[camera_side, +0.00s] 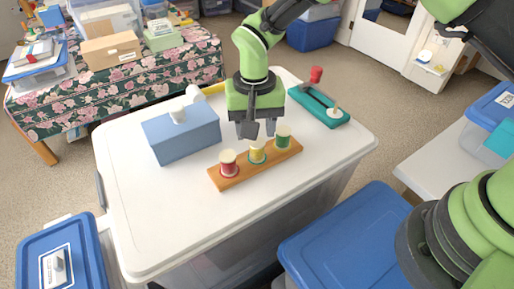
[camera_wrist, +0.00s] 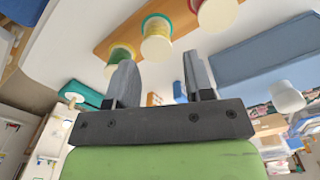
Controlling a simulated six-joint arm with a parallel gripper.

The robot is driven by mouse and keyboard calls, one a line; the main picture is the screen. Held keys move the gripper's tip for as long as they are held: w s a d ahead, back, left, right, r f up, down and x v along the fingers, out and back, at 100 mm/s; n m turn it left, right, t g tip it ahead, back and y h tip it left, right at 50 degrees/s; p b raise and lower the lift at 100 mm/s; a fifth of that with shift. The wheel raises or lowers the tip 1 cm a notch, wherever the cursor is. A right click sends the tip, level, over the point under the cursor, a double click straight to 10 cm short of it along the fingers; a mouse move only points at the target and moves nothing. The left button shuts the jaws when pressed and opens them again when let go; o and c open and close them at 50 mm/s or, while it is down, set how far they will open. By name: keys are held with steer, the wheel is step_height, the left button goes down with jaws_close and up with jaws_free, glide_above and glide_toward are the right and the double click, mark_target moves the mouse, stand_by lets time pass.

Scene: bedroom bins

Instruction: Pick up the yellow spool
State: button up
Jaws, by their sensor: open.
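The yellow spool (camera_side: 257,153) stands upright in the middle of a wooden board (camera_side: 217,178), between a red spool (camera_side: 229,165) and a green spool (camera_side: 283,138). My gripper (camera_side: 259,130) points down over the table, just behind and above the yellow spool. Its fingers are apart with nothing between them. In the wrist view the yellow spool (camera_wrist: 156,40) lies beyond the fingertips, roughly in line with the gap. The green spool (camera_wrist: 122,52) shows by the left finger, and the red spool (camera_wrist: 216,10) is at the upper right.
A blue box (camera_side: 182,137) with a white knob on top stands left of my gripper. A teal holder (camera_side: 318,106) with a red-topped peg and a pale piece lies to the right. The front of the white lid (camera_side: 190,235) is clear.

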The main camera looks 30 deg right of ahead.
mark_target(257, 149)
steer(key=f, duration=0.6)
steer(key=shift+s+d, duration=0.1)
steer(key=shift+s, duration=0.1)
steer(key=shift+c, duration=0.3)
steer(key=c, duration=0.6)
